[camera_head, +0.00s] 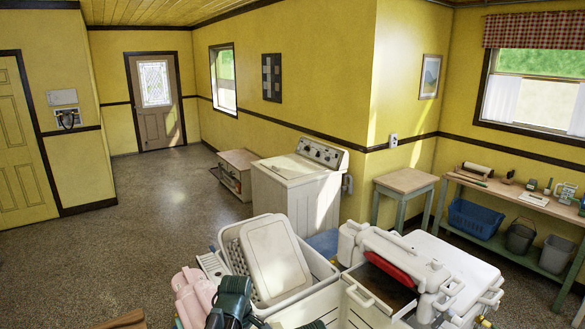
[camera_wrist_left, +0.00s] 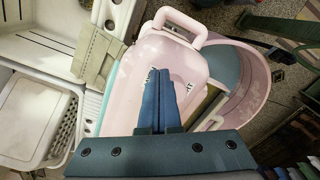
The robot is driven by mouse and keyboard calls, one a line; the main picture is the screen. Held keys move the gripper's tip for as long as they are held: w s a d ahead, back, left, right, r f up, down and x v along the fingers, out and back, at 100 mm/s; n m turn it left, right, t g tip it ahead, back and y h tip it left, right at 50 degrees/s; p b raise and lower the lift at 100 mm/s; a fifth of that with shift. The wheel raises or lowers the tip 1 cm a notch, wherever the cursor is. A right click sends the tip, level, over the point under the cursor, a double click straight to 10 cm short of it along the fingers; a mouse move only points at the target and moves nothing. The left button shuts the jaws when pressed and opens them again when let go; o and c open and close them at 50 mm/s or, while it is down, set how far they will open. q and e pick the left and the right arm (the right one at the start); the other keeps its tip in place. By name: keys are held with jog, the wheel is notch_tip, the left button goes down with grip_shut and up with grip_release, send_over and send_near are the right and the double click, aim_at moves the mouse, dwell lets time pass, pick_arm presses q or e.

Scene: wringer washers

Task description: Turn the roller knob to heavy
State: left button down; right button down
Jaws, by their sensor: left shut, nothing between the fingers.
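A white wringer unit (camera_head: 372,243) with a red roller (camera_head: 390,265) stands at the lower right of the head view, over a white machine. I cannot make out which small part of it is the roller knob, or its setting. My left gripper shows in the left wrist view (camera_wrist_left: 158,75), its two blue fingers pressed together with nothing between them, over a pale pink washer body (camera_wrist_left: 170,55). In the head view my dark green left arm (camera_head: 232,300) is at the bottom, left of the wringer; its fingertips are not clear there.
A white tub holding a pale lid (camera_head: 274,260) lies between my left arm and the wringer. Pink parts (camera_head: 190,290) stand at the arm's left. A white washer (camera_head: 297,190) and a small table (camera_head: 404,181) stand behind. Open floor (camera_head: 150,205) lies at the left.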

pick_arm(q)
jog(key=shift+s+a, duration=0.25)
jog(key=shift+s, duration=0.35)
dwell(0.3)
jog(key=shift+s+a, duration=0.15)
jog(key=shift+s, duration=0.1)
jog(key=shift+s+a, duration=0.3)
dwell(0.3)
jog(key=shift+s+d, duration=0.25)
jog(key=shift+s, duration=0.05)
notch_tip(320, 180, up, 6)
jog(key=p, duration=0.6)
dwell(0.3)
